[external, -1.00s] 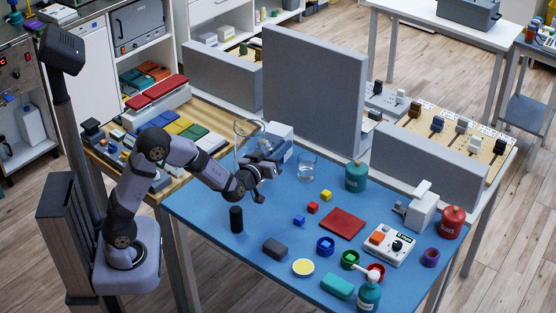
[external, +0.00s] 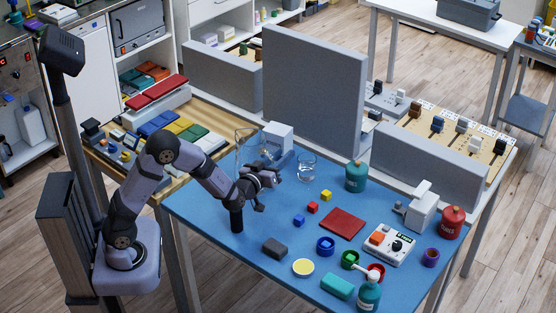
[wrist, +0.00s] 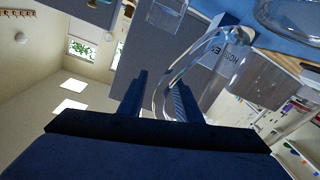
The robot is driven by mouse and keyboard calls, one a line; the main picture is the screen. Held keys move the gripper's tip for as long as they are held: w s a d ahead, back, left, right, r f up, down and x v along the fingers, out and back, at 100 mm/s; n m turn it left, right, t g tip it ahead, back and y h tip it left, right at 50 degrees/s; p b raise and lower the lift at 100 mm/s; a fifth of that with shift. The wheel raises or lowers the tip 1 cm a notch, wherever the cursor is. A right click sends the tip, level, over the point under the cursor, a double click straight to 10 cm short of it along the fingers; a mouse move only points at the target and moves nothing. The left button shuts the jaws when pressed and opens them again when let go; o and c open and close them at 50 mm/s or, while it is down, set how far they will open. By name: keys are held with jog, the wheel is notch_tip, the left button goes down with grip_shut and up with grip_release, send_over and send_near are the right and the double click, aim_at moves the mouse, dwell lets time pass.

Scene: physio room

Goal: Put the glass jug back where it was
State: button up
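The clear glass jug (external: 246,150) is at the back left of the blue table, just left of a white box. My gripper (external: 266,181) is beside it, to its lower right. In the wrist view the jug's body (wrist: 250,82) is at the right, and its curved handle (wrist: 163,92) passes between the fingers of my gripper (wrist: 158,90).
The white box (external: 278,138) stands close to the jug. A tall grey panel (external: 313,95) rises behind. Small blocks and a red mat (external: 342,223) lie farther right.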

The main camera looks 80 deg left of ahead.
jog(key=b+v, duration=0.1)
jog(key=v, duration=1.1)
jog(key=shift+w, duration=0.1)
dwell(0.4)
